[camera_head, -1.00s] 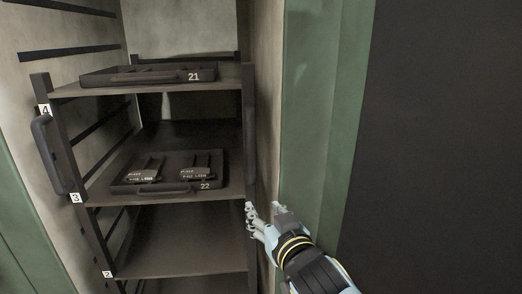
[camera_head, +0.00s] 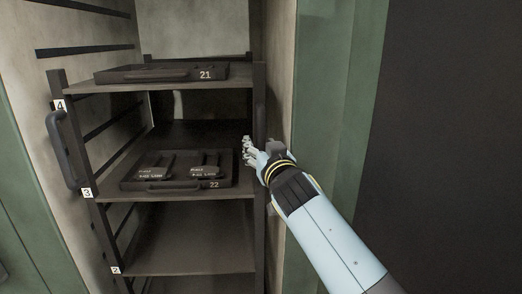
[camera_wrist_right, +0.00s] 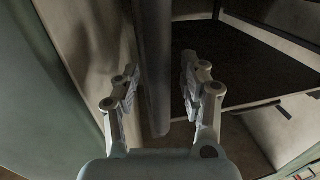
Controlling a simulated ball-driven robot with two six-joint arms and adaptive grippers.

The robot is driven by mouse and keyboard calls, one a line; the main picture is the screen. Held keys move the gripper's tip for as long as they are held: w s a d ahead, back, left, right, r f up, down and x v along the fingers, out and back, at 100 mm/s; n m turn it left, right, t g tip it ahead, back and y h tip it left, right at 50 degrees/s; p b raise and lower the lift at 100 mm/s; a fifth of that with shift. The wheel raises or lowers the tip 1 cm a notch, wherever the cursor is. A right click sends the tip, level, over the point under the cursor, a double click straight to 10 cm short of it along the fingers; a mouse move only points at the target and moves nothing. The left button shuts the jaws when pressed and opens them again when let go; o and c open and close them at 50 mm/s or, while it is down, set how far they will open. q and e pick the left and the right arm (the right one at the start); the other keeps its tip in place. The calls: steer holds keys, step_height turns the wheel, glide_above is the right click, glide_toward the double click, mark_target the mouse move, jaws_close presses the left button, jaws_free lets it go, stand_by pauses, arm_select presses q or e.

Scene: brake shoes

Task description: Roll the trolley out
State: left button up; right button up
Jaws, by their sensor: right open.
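The trolley (camera_head: 190,196) is a dark rack with numbered shelves, standing inside a narrow bay. A dark upright handle (camera_head: 62,150) is on its left post, and another handle (camera_head: 260,112) is on its right post. My right gripper (camera_head: 250,152) is open at the right post, near the lower part of that handle. My left gripper is not in view.
A tray marked 21 (camera_head: 160,73) lies on the upper shelf. A tray marked 22 (camera_head: 178,184) holds two brake shoes on the shelf below. Pale bay walls (camera_head: 282,60) stand close on both sides, with a green frame (camera_head: 335,95) to the right.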

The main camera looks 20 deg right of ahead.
steer(key=shift+c, duration=0.4)
jaws_close()
steer(key=shift+w+f, duration=0.1)
stand_by(0.5)
